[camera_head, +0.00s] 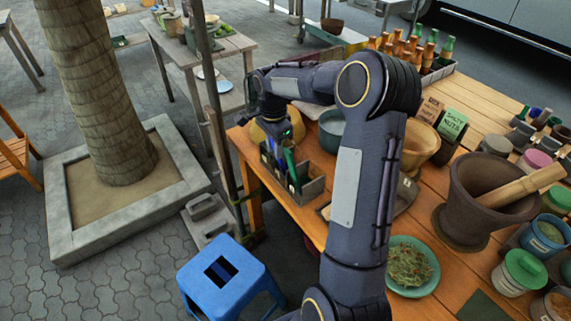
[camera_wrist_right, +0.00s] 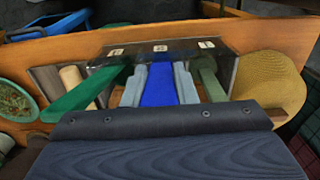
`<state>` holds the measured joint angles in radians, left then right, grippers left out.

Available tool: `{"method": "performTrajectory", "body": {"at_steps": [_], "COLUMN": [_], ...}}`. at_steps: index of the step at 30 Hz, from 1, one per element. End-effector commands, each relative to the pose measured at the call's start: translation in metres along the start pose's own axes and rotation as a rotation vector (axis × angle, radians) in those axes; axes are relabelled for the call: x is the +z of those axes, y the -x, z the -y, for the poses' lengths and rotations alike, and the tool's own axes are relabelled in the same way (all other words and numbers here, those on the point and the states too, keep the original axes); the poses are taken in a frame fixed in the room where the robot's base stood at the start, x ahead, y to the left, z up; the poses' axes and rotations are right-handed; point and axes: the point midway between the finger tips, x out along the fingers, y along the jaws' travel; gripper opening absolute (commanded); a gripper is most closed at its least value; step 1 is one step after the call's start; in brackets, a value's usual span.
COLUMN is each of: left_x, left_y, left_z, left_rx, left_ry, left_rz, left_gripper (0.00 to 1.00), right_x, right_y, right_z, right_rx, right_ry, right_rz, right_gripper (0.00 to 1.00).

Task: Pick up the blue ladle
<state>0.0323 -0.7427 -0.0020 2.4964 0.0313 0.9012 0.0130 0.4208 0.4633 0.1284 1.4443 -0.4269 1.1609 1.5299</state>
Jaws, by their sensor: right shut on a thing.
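The blue ladle (camera_wrist_right: 158,87) shows in the right wrist view as a bright blue handle between the two grey fingers of my right gripper (camera_wrist_right: 158,80), which is shut on it. The handle stands in a grey divided holder (camera_head: 313,188), with a green handle (camera_wrist_right: 88,97) on one side and a darker green one (camera_wrist_right: 210,85) on the other. In the head view my right gripper (camera_head: 277,139) is over the holder at the table's left edge. The ladle's lower end is hidden. My left gripper is not in view.
A teal pot (camera_head: 331,127) and a wooden bowl (camera_head: 419,143) stand beyond the holder. A large mortar with a pestle (camera_head: 475,205) and a green plate of herbs (camera_head: 410,266) are to the right. A yellowish round basket (camera_wrist_right: 268,82) is close beside the holder.

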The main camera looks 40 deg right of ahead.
Motion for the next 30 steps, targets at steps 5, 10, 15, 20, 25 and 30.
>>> {"method": "performTrajectory", "body": {"at_steps": [5,10,15,20,25,30], "left_x": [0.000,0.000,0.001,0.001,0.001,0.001], "left_y": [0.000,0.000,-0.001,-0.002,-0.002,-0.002], "left_z": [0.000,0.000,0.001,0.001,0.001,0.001], "left_rx": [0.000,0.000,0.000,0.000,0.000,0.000], "left_ry": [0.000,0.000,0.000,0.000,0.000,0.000], "left_rz": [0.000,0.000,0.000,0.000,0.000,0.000], "left_gripper": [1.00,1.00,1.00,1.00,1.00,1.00], "right_x": [0.000,0.000,0.000,0.000,0.000,0.000], "right_y": [0.000,0.002,0.021,0.055,0.085,0.099], "right_z": [0.000,0.000,0.001,0.001,0.001,0.001], "right_rx": [-0.001,-0.001,-0.005,-0.006,-0.004,-0.001], "right_ry": [0.000,0.000,0.000,0.001,-0.001,0.000], "right_rz": [0.000,0.000,-0.002,-0.001,-0.002,0.000], "right_gripper": [0.00,0.00,0.00,0.00,0.00,0.00]}}
